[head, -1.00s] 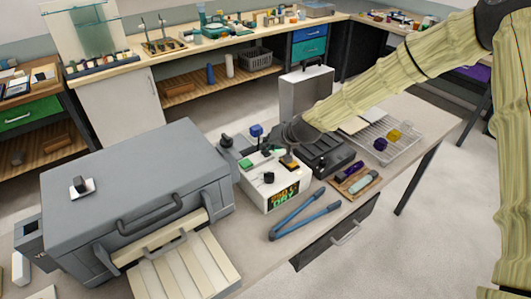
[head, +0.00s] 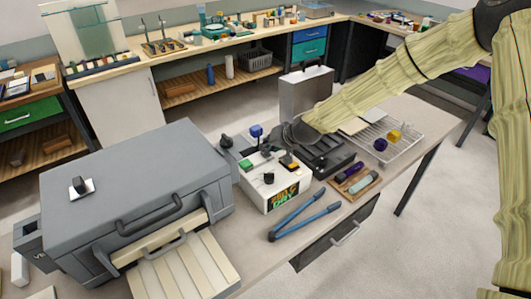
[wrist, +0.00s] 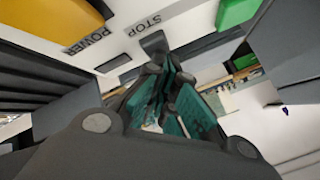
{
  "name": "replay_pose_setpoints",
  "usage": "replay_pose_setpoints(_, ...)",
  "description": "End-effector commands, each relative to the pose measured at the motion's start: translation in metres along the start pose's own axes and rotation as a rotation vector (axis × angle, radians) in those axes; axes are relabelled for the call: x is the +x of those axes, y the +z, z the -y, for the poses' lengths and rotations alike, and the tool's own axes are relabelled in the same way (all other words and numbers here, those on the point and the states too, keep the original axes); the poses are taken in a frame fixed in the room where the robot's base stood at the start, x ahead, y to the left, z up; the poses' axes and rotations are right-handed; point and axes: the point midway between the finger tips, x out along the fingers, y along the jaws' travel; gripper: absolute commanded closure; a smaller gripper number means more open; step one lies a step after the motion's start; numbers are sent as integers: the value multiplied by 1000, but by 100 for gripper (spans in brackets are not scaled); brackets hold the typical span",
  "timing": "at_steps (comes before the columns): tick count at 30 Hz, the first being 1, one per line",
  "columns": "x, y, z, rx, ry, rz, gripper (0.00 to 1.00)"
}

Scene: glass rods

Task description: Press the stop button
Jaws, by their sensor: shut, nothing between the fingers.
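The white control box (head: 272,193) stands on the bench beside the large grey machine. Its top carries a green button (head: 251,163), a black knob (head: 268,178) and a yellow-orange control (head: 289,163). In the wrist view the STOP label (wrist: 144,25) is on the white panel, between the yellow control (wrist: 62,16) marked POWER and the green button (wrist: 236,12). My gripper (wrist: 160,58) is shut and empty, its teal-padded fingers together just below the STOP label. A dark block lies at the fingertips; I cannot tell whether it is the button or whether they touch.
The grey machine (head: 135,180) fills the left of the bench. A wooden tray (head: 356,182) and a wire rack (head: 385,140) with small blocks are to the right. A grey case (head: 306,92) stands behind.

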Motion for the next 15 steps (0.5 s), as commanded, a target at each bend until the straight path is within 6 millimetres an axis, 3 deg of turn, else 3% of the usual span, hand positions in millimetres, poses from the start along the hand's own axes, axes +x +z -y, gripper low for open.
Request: replay_pose_setpoints(15,-11,-8,8,0,0,0,100)
